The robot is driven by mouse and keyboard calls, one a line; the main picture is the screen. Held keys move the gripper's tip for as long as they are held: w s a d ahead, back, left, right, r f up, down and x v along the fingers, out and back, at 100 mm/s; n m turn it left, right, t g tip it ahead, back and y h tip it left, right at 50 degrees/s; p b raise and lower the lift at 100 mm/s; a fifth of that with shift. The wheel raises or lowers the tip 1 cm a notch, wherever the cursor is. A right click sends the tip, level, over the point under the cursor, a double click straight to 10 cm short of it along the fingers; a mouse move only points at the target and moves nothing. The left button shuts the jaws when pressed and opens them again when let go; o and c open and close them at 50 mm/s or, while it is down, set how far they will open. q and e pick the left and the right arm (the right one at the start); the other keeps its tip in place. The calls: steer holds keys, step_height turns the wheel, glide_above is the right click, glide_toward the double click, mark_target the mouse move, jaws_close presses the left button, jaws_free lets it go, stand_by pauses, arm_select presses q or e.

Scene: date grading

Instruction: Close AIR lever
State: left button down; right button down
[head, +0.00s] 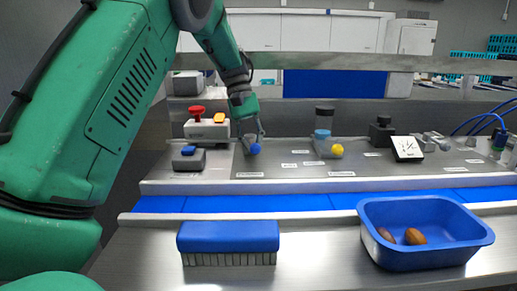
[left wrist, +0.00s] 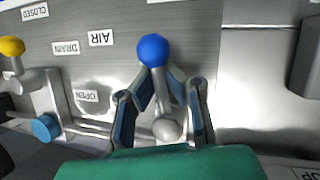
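The AIR lever has a blue ball knob (head: 255,149) on a metal stem and sits at the left of the grey panel. In the left wrist view its blue knob (left wrist: 153,50) is beside the AIR label (left wrist: 100,38), and the stem runs down to a rounded pivot. The OPEN label (left wrist: 86,96) is left of the stem; a CLOSED label (left wrist: 35,11) is at the upper left. My left gripper (head: 250,137) is at the lever. In the wrist view its fingertips (left wrist: 159,77) are on both sides of the stem, just below the knob; contact is unclear. My right gripper is out of view.
A yellow-knobbed lever (head: 336,151) stands right of the AIR lever, by a DRAIN label (left wrist: 66,48). A red-button box (head: 207,131) is at the left. In front are a blue conveyor (head: 300,202), a blue brush (head: 228,238) and a blue tray (head: 430,256) holding dates.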

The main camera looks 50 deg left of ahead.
arm_select(q)
steer(key=shift+s+a+r+m+g+b, duration=0.2)
steer(key=shift+r+m+b, duration=0.1)
steer(key=shift+m, duration=0.2)
steer(key=shift+s+a+r+m+g+b, duration=0.1)
steer(key=shift+r+m+g+b, duration=0.15)
steer(key=shift+m, duration=0.25)
steer(key=shift+r, duration=0.1)
steer(key=c, duration=1.8)
jaws_free()
steer(key=o, duration=0.4)
steer(key=shift+s+r, duration=0.15)
steer(key=shift+s, duration=0.1)
steer(key=shift+s+d, duration=0.2)
steer(key=shift+s, duration=0.15)
steer(key=shift+w+a+f, duration=0.1)
steer(key=shift+w+f, duration=0.1)
steer(key=shift+w, duration=0.2)
steer(key=shift+w+a+r, duration=0.2)
steer(key=shift+r, duration=0.05)
steer(key=s+v, duration=0.1)
steer(key=v, duration=1)
steer(key=shift+r, duration=0.4)
steer(key=shift+w+d, duration=0.1)
